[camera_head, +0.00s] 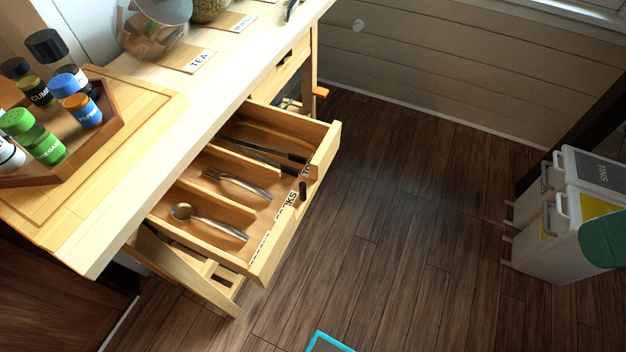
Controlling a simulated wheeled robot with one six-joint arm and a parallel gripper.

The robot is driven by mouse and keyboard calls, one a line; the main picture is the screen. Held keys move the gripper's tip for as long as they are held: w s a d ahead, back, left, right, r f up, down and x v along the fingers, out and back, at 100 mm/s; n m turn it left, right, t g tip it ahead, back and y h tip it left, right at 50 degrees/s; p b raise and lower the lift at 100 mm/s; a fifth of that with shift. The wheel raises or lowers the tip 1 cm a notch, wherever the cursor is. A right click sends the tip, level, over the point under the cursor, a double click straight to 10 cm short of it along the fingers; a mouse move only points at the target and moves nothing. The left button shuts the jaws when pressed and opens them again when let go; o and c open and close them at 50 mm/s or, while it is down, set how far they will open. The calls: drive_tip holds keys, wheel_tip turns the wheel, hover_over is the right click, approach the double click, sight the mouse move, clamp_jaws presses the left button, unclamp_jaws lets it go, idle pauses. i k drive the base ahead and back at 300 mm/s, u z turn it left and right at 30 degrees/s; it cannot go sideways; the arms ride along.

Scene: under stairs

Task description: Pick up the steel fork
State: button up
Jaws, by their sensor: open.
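The steel fork (238,184) lies in the middle compartment of an open wooden drawer (262,262). Its tines point left toward the counter and its handle points right toward the drawer front. The whole fork shows, with nothing on top of it. The drawer is pulled out from under the counter (150,165). My gripper is not in view.
A steel spoon (212,222) lies in the near compartment, and black-tipped utensils (265,150) in the far one. Low dividers separate them. Spice jars (40,140) stand on a wooden tray on the counter.

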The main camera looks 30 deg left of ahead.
sight(218, 175)
drive_tip(key=u, duration=4.15)
drive_tip(key=i, duration=1.05)
drive_tip(key=z, duration=2.35)
